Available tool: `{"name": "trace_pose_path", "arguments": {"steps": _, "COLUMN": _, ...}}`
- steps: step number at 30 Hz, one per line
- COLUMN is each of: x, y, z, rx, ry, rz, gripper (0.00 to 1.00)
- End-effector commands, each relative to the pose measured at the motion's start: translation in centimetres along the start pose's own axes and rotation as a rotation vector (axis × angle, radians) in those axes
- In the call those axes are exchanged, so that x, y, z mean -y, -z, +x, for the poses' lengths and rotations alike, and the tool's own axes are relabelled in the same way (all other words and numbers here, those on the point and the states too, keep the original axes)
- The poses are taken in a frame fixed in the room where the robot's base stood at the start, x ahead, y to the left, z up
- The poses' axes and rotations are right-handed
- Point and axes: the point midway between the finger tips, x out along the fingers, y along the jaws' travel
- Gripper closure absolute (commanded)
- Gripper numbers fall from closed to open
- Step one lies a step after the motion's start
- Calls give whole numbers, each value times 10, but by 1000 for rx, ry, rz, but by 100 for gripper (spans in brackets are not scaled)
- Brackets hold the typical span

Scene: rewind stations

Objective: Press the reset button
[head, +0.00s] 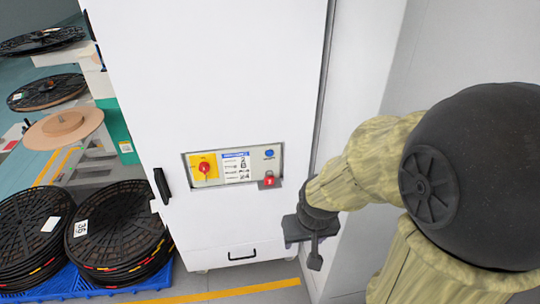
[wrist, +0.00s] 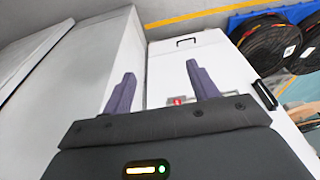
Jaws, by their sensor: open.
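A tall white cabinet (head: 225,90) carries a grey control panel (head: 230,184) low on its front. A small blue button (head: 269,153) sits at the panel's upper right; its lettering is too small to read. My gripper (head: 302,247) is open and empty, to the right of and below the panel, apart from it. In the wrist view my gripper (wrist: 160,69) shows two spread fingers, with the white cabinet (wrist: 180,66) beyond. The panel there is mostly hidden behind the right finger and the gripper body, and I cannot make out the blue button.
The cabinet has a black side handle (head: 162,186) and a lower handle (head: 242,256). Black reels (head: 118,225) stand on a blue pallet (head: 70,284) at left.

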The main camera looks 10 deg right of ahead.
Motion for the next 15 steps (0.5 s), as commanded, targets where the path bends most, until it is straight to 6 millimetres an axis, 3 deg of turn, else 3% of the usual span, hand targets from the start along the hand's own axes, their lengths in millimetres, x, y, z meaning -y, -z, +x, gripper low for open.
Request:
{"name": "trace_pose_path", "arguments": {"steps": 1, "x": 0, "y": 0, "z": 0, "rx": 0, "ry": 0, "rz": 0, "gripper": 47}}
{"name": "trace_pose_path", "arguments": {"steps": 9, "x": 0, "y": 0, "z": 0, "rx": 0, "ry": 0, "rz": 0, "gripper": 100}}
{"name": "trace_pose_path", "arguments": {"steps": 15, "x": 0, "y": 0, "z": 0, "rx": 0, "ry": 0, "rz": 0, "gripper": 100}}
